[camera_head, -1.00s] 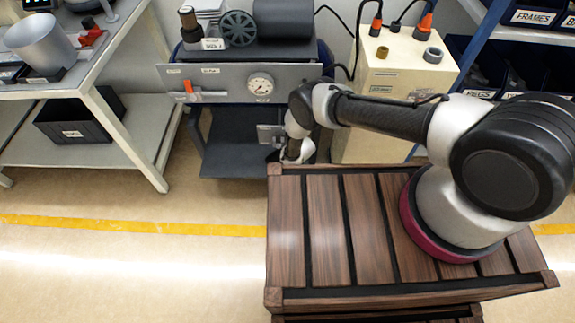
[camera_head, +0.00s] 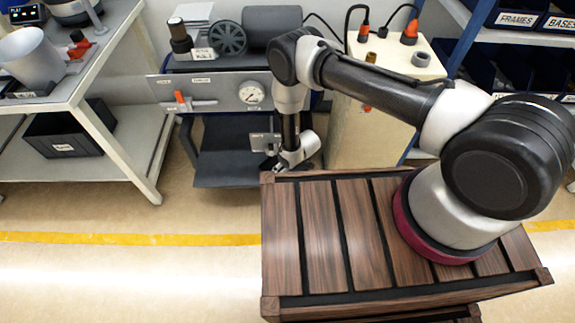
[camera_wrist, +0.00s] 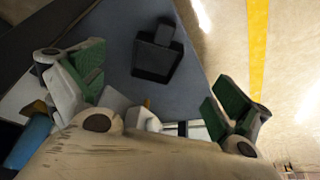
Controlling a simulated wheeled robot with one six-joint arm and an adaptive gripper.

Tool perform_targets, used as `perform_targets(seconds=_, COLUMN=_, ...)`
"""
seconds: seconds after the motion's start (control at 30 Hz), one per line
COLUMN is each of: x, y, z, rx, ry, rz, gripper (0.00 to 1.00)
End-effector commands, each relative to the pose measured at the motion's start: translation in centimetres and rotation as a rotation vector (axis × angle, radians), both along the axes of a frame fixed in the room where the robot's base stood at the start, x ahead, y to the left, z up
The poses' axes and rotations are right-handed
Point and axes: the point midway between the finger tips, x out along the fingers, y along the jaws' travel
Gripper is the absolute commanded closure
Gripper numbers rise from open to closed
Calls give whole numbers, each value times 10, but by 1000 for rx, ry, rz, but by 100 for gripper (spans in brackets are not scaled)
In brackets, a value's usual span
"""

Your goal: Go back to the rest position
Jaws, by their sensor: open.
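My gripper (camera_wrist: 158,95) is open in the wrist view, its green-padded fingers wide apart with nothing seen between them. It is above a dark grey tray-like surface (camera_wrist: 112,60). In the head view my arm bends down in front of the grey machine (camera_head: 205,90), and its end hangs by the machine's low dark shelf (camera_head: 225,165). The fingertips are hard to make out there. A black squarish piece with a narrow tab (camera_wrist: 157,55) shows on the grey surface in the wrist view; I cannot tell whether it is loose or fixed.
A white workbench (camera_head: 100,75) with a black bin (camera_head: 65,135) underneath stands at the left. A cream cabinet (camera_head: 365,125) with cables is right of the machine. Blue shelving with bins (camera_head: 500,60) is at the far right. The floor with the yellow line (camera_head: 130,239) is clear.

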Motion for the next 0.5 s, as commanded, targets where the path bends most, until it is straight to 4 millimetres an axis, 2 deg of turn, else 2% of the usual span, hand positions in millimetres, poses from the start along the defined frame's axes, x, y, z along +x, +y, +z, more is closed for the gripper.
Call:
perform_targets(seconds=0.4, x=0, y=0, z=0, rx=0, ry=1, rz=-1, gripper=0)
perform_targets(seconds=0.5, x=-6, y=-5, z=-4, rx=-23, ry=28, rz=-1, gripper=0)
